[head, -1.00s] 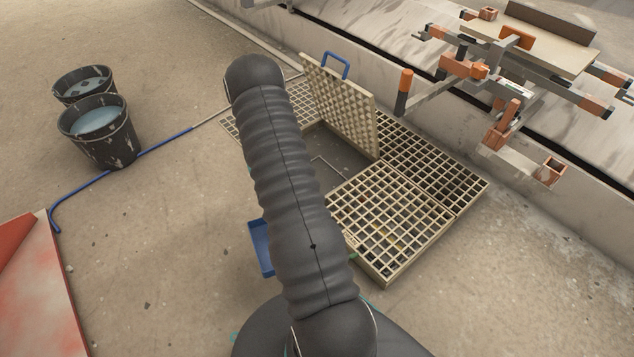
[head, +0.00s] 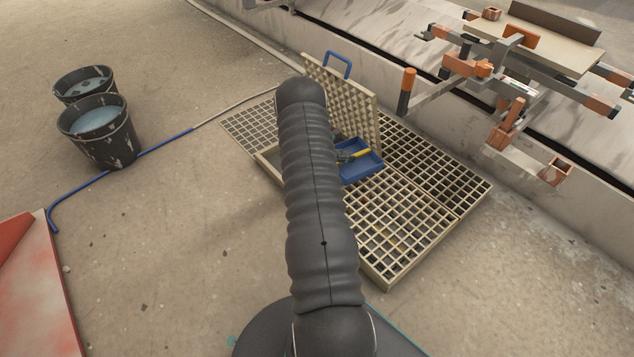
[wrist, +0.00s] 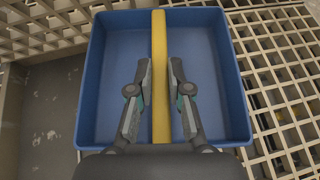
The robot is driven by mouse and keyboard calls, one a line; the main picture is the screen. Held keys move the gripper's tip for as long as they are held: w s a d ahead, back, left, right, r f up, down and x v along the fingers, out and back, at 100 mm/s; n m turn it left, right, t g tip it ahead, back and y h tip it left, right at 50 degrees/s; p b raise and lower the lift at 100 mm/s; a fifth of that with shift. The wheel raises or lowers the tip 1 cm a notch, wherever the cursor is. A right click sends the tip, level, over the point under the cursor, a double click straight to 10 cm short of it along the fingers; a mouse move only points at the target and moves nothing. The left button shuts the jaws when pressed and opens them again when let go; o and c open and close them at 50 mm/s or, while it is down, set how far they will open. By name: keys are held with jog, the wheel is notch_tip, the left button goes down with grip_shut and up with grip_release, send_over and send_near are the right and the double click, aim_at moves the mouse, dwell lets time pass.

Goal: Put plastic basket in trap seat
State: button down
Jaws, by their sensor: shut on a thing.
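The plastic basket (head: 364,168) is a blue open tray with a yellow bar handle across its middle. It looks empty in the wrist view (wrist: 112,40). My gripper (wrist: 160,70) is shut on the yellow handle, one finger on each side. In the head view my arm hides most of the gripper. The trap seat (wrist: 45,120) is a grey recess in the floor grating, showing left of the basket in the wrist view. In the head view its pale left rim (head: 268,162) shows, and my arm covers much of it. The basket appears over the recess's right side and the neighbouring grating; its height is unclear.
A raised grate lid (head: 352,100) with a blue handle (head: 337,63) stands at the seat's back. Flat grating (head: 400,225) lies at the front right. A clamp rack (head: 480,70) overhangs on the right. Two buckets (head: 97,125) and a blue pole (head: 95,180) are left.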

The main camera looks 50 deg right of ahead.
jog(key=shift+w+d+f+n+t, duration=0.3)
jog(key=shift+w+d+n+t, duration=0.4)
jog(key=shift+w+t, duration=0.15)
jog(key=shift+w+f+t+h, duration=0.1)
jog(key=shift+w+t+h, duration=0.15)
jog(key=shift+h, duration=0.05)
jog(key=shift+w+a+f+n, duration=0.15)
jog(key=shift+w+n, duration=0.1)
jog(key=shift+n, duration=0.05)
jog(key=w+a+f, duration=0.2)
jog(key=w+a+f+b, duration=0.1)
jog(key=w+a+f, duration=0.1)
jog(key=w+a, duration=0.1)
jog(key=w+a+f, duration=0.2)
jog(key=a, duration=0.1)
jog(key=shift+w+a+f, duration=0.15)
jog(key=shift+a+f, duration=0.05)
jog(key=shift+f, duration=0.15)
jog(key=shift+f+b, duration=0.55)
jog(key=shift+f, duration=1.4)
jog(key=shift+f, duration=0.15)
jog(key=c, duration=1.1)
grip_release()
